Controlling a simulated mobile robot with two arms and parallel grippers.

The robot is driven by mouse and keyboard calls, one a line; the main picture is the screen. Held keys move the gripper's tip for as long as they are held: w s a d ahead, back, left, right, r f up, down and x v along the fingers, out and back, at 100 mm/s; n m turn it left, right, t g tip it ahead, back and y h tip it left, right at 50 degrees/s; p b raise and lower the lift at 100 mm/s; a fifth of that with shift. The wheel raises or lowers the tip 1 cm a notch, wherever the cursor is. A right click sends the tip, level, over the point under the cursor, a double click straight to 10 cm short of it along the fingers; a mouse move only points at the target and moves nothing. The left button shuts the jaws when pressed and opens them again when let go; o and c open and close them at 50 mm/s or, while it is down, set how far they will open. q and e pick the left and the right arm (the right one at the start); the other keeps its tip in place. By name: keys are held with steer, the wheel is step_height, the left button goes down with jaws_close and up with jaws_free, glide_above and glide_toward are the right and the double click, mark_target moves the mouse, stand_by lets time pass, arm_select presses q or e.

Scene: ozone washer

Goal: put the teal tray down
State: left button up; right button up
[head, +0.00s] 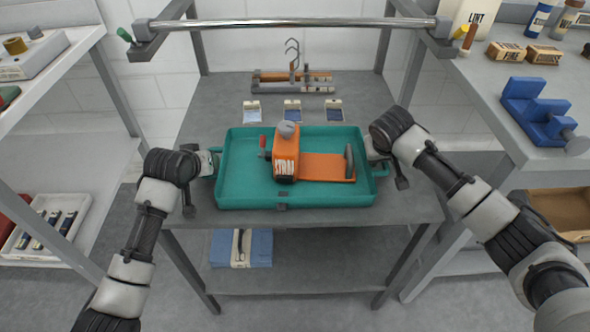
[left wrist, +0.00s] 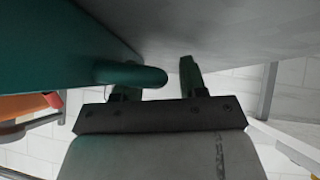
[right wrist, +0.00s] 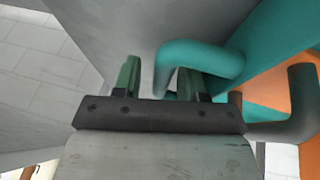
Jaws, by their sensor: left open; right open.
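The teal tray (head: 330,199) appears to sit level on the grey table, close to its front edge. An orange device (head: 318,167) with a grey knob and a lever stands in it. My left gripper (head: 208,163) is open at the tray's left handle. In the left wrist view the teal handle (left wrist: 145,75) reaches between the open fingers (left wrist: 158,78). My right gripper (head: 374,158) is open at the right handle. In the right wrist view that handle (right wrist: 205,56) curves down between the open fingers (right wrist: 156,80). Contact with the fingers is unclear.
Behind the tray lie several small cards (head: 292,111) and a rack with hooks (head: 292,82). A metal rail (head: 290,23) crosses above the table. Side shelves stand left and right; a blue stepped block (head: 536,112) is on the right one. A blue bundle (head: 240,248) lies below.

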steer(key=shift+s+a+r, duration=0.1)
steer(key=shift+r, duration=0.1)
arm_select(q)
steer(key=v, duration=1.2)
arm_select(e)
steer(key=v, duration=1.1)
steer(key=shift+s+r, duration=0.15)
steer(key=shift+r, duration=0.15)
arm_select(q)
steer(key=shift+f, duration=0.1)
arm_select(e)
steer(key=shift+a+f, duration=0.1)
steer(key=shift+a, duration=0.05)
